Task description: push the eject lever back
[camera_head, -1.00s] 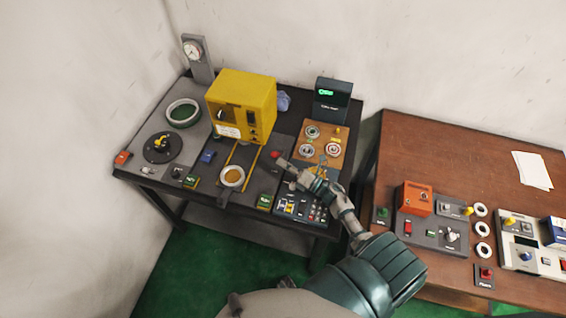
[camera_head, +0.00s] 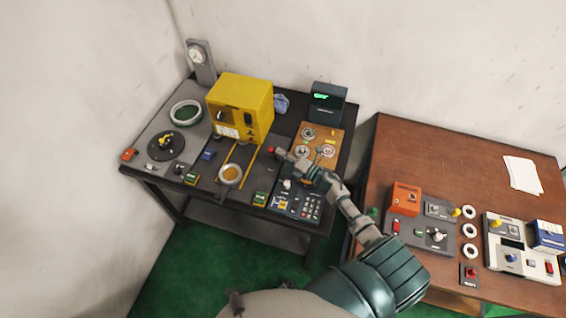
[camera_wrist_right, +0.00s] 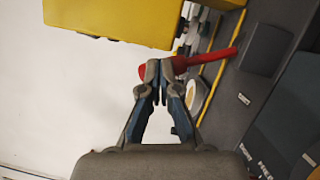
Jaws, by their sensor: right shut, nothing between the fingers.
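The eject lever appears to be the red-knobbed lever (camera_head: 271,150) on the dark middle panel of the left bench, just right of a yellow line. In the right wrist view its red shaft (camera_wrist_right: 217,56) runs to the right from behind the fingertips, and part of the red knob shows left of them. My right gripper (camera_head: 281,154) is at the lever's knob, its fingers shut with nothing between them. In the right wrist view the fingertips (camera_wrist_right: 160,74) overlap the red knob; I cannot tell whether they touch it. My left gripper is not in view.
A yellow machine (camera_head: 240,108) stands just behind the lever. A round ring holder (camera_head: 231,174) lies to its left front. A brown ring board (camera_head: 318,142) and a keypad panel (camera_head: 297,203) are to the right. A brown table (camera_head: 440,165) stands further right.

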